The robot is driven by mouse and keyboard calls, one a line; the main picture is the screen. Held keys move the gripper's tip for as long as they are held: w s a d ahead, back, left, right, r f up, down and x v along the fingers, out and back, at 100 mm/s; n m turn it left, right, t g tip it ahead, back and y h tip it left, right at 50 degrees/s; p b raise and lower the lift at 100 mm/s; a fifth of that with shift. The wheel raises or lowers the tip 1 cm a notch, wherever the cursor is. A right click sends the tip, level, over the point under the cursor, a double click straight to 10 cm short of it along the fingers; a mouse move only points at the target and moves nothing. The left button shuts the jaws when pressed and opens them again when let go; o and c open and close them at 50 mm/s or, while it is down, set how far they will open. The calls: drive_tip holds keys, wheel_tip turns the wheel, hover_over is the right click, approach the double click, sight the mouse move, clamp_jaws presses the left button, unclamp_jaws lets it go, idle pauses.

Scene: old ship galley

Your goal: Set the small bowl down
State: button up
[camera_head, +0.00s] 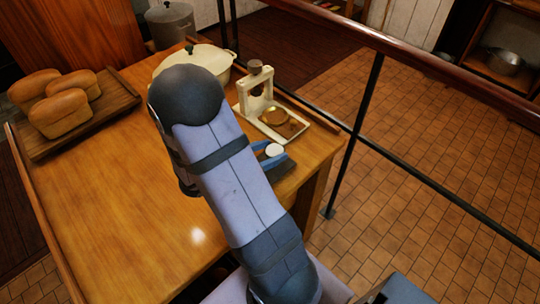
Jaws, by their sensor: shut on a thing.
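The small bowl (274,150) shows as a small white round shape near the table's right edge. My gripper (272,154), with blue fingers, is shut on it, one finger on each side. My arm crosses the middle of the view and hides the rest of the gripper. A dark flat patch (286,166) shows just below the fingers; I cannot tell what it is. I cannot tell whether the bowl touches anything beneath it.
A cream lidded pot (221,62) stands farther back. Loaves lie on a wooden board (124,101) at left. The table (110,205) is clear at front left. A railing (368,100) runs beyond its right edge.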

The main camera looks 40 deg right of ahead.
drive_tip(key=shift+f, duration=1.05)
drive_tip(key=shift+f, duration=0.2)
drive_tip(key=o, duration=1.1)
drive_tip(key=shift+r, duration=0.2)
